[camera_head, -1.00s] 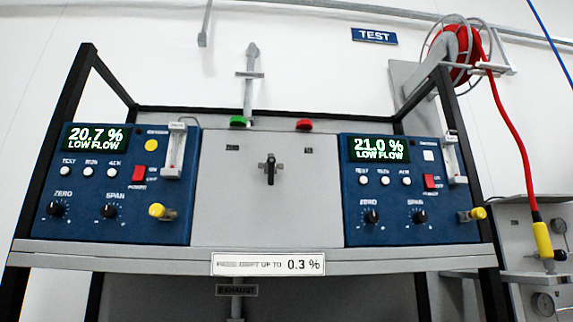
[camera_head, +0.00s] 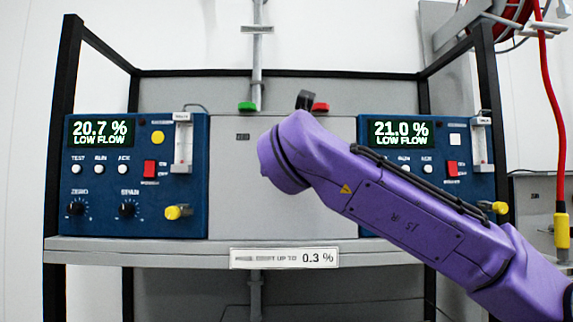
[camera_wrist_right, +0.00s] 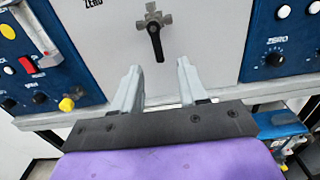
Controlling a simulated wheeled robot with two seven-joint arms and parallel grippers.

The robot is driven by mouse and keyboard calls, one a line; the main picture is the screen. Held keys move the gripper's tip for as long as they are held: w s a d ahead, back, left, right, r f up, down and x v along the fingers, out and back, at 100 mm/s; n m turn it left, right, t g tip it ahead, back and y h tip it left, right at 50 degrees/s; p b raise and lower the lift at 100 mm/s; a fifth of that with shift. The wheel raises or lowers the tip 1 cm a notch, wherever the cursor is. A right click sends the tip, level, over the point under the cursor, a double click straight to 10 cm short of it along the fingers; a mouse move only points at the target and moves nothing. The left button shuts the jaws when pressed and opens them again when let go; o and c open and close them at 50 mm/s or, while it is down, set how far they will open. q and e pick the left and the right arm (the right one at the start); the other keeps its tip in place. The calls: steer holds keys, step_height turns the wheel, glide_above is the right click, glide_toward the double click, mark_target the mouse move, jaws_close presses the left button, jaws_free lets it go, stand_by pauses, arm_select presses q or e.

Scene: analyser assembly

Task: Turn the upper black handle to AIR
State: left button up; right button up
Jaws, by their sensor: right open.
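The black handle (camera_wrist_right: 157,45) sits on a grey valve on the middle panel and points downward in the right wrist view. In the head view my right arm hides it. My right gripper (camera_wrist_right: 158,82) is open and empty, its two fingers spread below the handle, apart from it in the picture. My left gripper is not in view.
Blue analyser units stand left (camera_head: 135,225) and right (camera_head: 385,225) of the grey panel (camera_head: 235,190), with knobs and yellow valves. A shelf (camera_head: 150,250) with a drift label (camera_head: 284,258) runs below. A red hose (camera_head: 550,100) hangs at right.

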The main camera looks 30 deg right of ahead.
steer(key=p+x, duration=0.5)
steer(key=x, duration=0.5)
steer(key=shift+a, duration=0.15)
steer(key=shift+w+a+f, duration=0.1)
jaws_close()
